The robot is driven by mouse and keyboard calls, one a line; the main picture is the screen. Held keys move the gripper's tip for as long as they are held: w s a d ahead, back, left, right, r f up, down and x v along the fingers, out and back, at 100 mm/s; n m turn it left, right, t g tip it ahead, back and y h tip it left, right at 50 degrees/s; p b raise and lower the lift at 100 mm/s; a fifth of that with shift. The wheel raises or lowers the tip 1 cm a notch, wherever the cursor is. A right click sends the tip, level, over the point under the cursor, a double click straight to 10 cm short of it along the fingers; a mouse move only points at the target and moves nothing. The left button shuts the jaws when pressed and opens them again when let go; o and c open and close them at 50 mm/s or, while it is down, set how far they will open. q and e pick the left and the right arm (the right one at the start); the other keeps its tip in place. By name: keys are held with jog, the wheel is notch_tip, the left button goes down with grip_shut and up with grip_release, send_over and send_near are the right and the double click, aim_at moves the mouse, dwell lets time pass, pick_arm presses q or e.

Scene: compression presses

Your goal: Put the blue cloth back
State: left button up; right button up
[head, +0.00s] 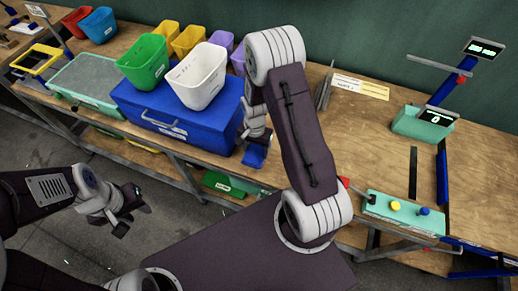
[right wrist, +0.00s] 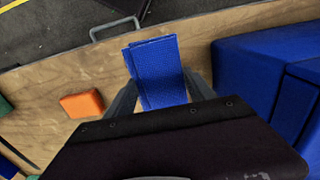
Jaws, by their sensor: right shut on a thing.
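The blue cloth (right wrist: 153,62) is a folded, flat rectangle between the fingers of my right gripper (right wrist: 160,88), in the right wrist view. In the head view the cloth (head: 254,156) shows just below that gripper (head: 257,136), by the front edge of the bench and right of the blue box. My right gripper is shut on the cloth. Whether the cloth touches the bench is hard to tell. My left gripper (head: 131,212) is open and empty, over the floor in front of the bench.
The blue box (head: 187,122) carries a white bin (head: 197,78). Green (head: 144,60), yellow and purple bins stand nearby. An orange block (right wrist: 82,103) lies on the bench (right wrist: 45,70) beside the cloth. A pale green device (head: 403,213) with buttons is at right. Bench between is mostly clear.

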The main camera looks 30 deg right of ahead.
aim_at(259, 150)
jog(key=w+d+f, duration=0.2)
jog(key=d, duration=0.1)
jog(key=shift+w+f, duration=0.2)
jog(key=shift+w, duration=0.2)
jog(key=shift+s+a+f+p, duration=0.1)
jog(key=shift+f+p, duration=0.2)
jog(key=shift+f, duration=1.7)
jog(key=shift+f, duration=0.1)
jog(key=o, duration=1.3)
notch_tip(259, 150, up, 12)
jog(key=shift+r+b, duration=0.15)
jog(key=shift+b, duration=0.3)
jog(key=s+a+r+n, duration=0.2)
jog(key=s+r+n, duration=0.1)
jog(key=s, duration=0.1)
jog(key=s+a+r+n, duration=0.3)
jog(key=s, duration=0.1)
jog(key=s+a+r+n+t, duration=0.1)
jog(key=s+a+r+n, duration=0.1)
jog(key=s+n, duration=0.1)
jog(key=shift+s+a+r+n, duration=0.25)
jog(key=shift+s+r+n, duration=0.15)
jog(key=shift+s, duration=0.3)
